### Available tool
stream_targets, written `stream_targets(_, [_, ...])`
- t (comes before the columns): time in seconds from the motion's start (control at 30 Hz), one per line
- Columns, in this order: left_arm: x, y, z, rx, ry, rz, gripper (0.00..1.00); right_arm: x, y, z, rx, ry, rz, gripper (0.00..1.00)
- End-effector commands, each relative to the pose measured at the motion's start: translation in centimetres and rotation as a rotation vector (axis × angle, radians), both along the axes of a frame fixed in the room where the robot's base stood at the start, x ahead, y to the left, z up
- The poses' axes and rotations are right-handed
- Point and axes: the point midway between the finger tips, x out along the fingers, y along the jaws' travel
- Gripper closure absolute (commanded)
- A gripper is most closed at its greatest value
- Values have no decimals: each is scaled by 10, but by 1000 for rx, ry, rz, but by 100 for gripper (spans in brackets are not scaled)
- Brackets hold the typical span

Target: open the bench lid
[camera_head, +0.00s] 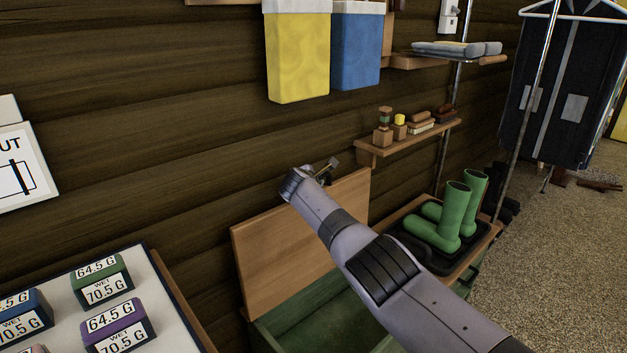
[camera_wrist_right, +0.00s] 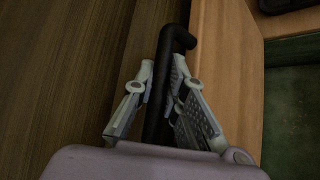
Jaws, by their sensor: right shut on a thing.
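The bench lid (camera_head: 275,255) is a light wooden panel, raised to near upright in front of the dark plank wall. The green inside of the bench (camera_head: 310,318) shows below it. My right gripper (camera_head: 326,170) is at the lid's upper edge, partly hidden by my own arm. In the right wrist view my right gripper (camera_wrist_right: 164,72) is shut on a black bar handle (camera_wrist_right: 162,95), with a finger on each side of it. The lid's wood (camera_wrist_right: 222,70) shows beside the handle. My left gripper is not in view.
Green boots (camera_head: 452,218) stand on a black tray (camera_head: 480,250) right of the open bench. A small shelf (camera_head: 410,143) with little items is on the wall above. A table with labelled blocks (camera_head: 118,325) is at lower left.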

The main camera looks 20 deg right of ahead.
Motion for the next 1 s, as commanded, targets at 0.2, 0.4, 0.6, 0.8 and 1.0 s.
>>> stream_targets(0.2, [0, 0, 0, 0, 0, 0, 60, 4, 3, 11, -7, -18, 12, 87])
stream_targets(0.4, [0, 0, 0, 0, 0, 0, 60, 3, 3, 10, -6, -18, 12, 74])
stream_targets(0.6, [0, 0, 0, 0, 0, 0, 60, 2, 2, 7, -4, -13, 9, 67])
stream_targets(0.8, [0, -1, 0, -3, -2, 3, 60, 2, 2, 5, -2, -9, 6, 67])
stream_targets(1.0, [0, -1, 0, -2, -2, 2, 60, -1, 4, 6, -2, -10, 7, 67])
